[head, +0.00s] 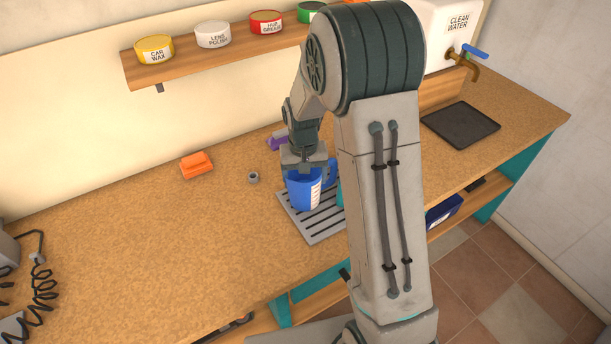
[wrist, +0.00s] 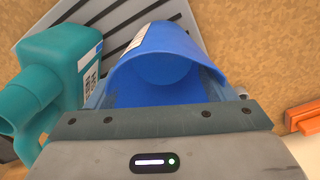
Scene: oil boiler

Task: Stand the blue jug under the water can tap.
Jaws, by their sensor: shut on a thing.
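The blue jug (head: 303,191) is upright at the grey slatted tray (head: 318,232), with a white scale label on its side. My gripper (head: 304,165) is above it, shut on the jug's rim. In the wrist view I look down into the open mouth of the jug (wrist: 165,65), which looks empty. I cannot tell whether its base touches the tray. The white water can (head: 447,22), marked CLEAN WATER, stands at the back right. Its brass tap (head: 466,62) with a blue lever sticks out above a black mat (head: 461,125).
A teal bottle (wrist: 62,70) stands close beside the jug on the tray. An orange block (head: 196,165), a purple item (head: 277,141) and a small grey ring (head: 253,177) lie near. A shelf (head: 205,60) with tins runs along the wall. The black mat is clear.

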